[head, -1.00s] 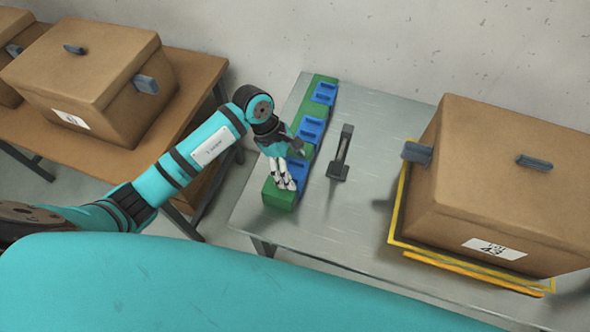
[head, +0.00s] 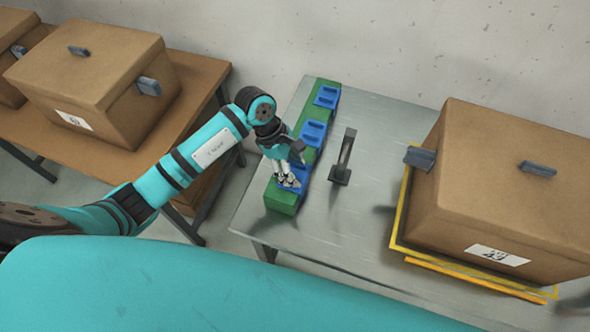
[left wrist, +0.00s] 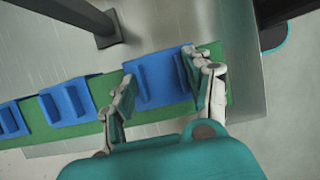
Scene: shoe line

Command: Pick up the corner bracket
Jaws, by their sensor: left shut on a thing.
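A row of blue corner brackets sits on a long green block (head: 282,202) along the left side of the metal table. The nearest blue bracket (left wrist: 160,80) is between the fingers of my left gripper (head: 288,182), which is shut on it. In the left wrist view, one finger is at each side of this bracket. It is over the near end of the block, and I cannot tell whether it is clear of it. Two other blue brackets, the middle one (head: 313,132) and the far one (head: 326,97), are on the block. My right gripper is not in view.
A dark upright handle-shaped piece (head: 343,160) stands on the metal table (head: 300,240), right of the block. A large brown box (head: 500,190) in a yellow frame (head: 402,235) fills the table's right side. More brown boxes (head: 90,85) stand on a wooden table at left.

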